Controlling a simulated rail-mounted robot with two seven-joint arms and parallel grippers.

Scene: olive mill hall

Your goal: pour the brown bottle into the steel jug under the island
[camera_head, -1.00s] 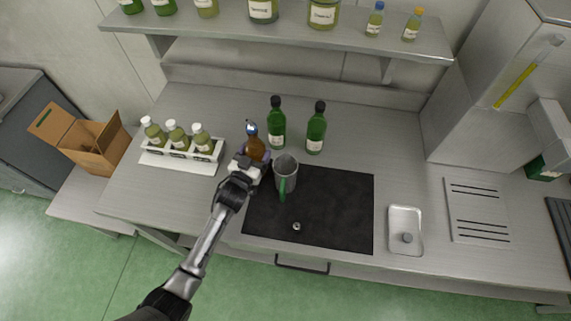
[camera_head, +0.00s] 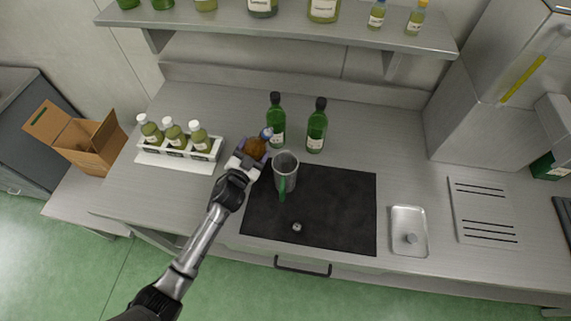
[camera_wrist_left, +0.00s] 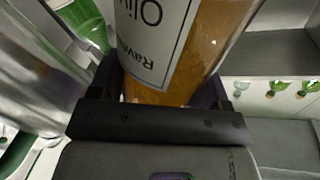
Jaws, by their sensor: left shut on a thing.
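My left gripper (camera_head: 248,160) is shut on the brown bottle (camera_head: 255,148), just left of the steel jug. The bottle is tilted, its capped or blue-ringed neck (camera_head: 266,133) pointing up and right, toward the back. In the left wrist view the bottle (camera_wrist_left: 180,50) fills the middle between the fingers, with a white label and amber contents. The steel jug (camera_head: 286,164) with a green handle stands upright on the black mat (camera_head: 335,205) near its back left. The bottle's mouth is beside and behind the jug's rim; no stream shows. My right gripper is not in view.
Two green bottles (camera_head: 276,120) (camera_head: 316,126) stand close behind the jug. A white rack (camera_head: 180,160) with three small bottles stands left. A small steel tray (camera_head: 409,232) lies right of the mat. A shelf (camera_head: 300,35) with jars runs above the back. The counter's front left is clear.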

